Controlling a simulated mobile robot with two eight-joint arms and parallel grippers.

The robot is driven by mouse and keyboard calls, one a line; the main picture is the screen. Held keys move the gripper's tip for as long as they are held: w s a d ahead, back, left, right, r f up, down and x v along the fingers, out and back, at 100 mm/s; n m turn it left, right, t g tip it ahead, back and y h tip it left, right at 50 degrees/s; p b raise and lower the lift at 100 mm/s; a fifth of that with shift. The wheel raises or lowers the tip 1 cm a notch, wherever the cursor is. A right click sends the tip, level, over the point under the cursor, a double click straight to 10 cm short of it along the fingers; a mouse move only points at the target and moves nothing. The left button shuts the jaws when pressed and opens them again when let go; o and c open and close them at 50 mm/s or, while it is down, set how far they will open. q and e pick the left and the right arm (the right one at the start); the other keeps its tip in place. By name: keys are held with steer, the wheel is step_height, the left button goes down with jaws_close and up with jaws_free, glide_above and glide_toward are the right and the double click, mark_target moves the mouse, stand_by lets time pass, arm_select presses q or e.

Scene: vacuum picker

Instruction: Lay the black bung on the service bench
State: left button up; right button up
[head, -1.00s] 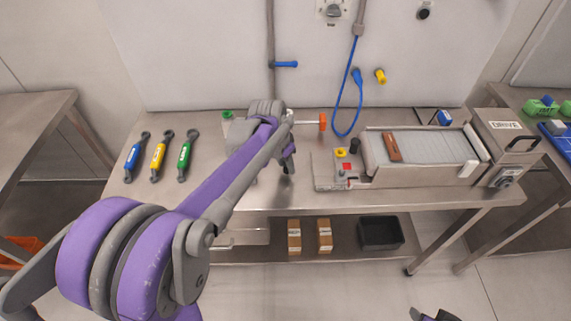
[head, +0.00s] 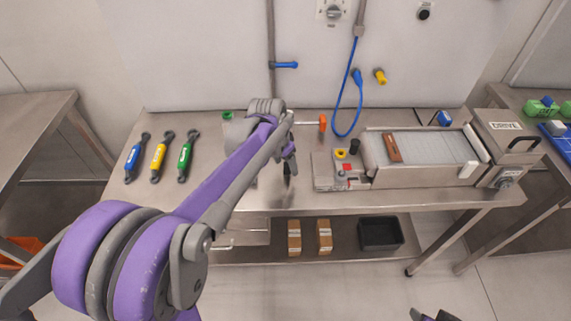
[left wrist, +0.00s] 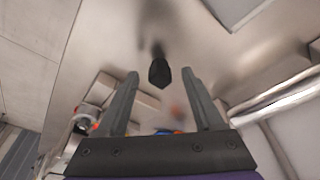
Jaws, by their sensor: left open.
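My left gripper (head: 289,172) is over the front middle of the service bench (head: 330,199) in the head view. It is open, with both fingers apart in the left wrist view (left wrist: 160,78). A black bung (left wrist: 159,72) shows between the fingertips there, with a visible gap on each side. A dark shadow or reflection is on the metal just beyond it. I cannot tell whether the bung touches the bench. In the head view it is hard to make out under my gripper. A part of my right arm, perhaps its gripper (head: 435,315), shows at the bottom edge.
Blue, yellow and green handled tools (head: 159,157) lie on the left. On the right is the drive unit (head: 425,153), with a short black cylinder (head: 355,146) on its panel. An orange-ended part (head: 322,122) is behind my gripper. The bench front between tools and unit is mostly clear.

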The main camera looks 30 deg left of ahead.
arm_select(q)
steer(key=d+v, duration=0.1)
steer(key=v, duration=1)
steer(key=s+d+f+n+t, duration=0.1)
steer(key=s+d+f, duration=0.4)
steer(key=s, duration=0.3)
steer(key=s+d+f+n+t, duration=0.1)
steer(key=s+d+f, duration=0.4)
steer(key=s, duration=0.4)
steer(key=shift+s+f+n+t+y+p, duration=0.2)
steer(key=shift+f+n+t+y+p, duration=0.15)
steer(key=shift+f, duration=0.5)
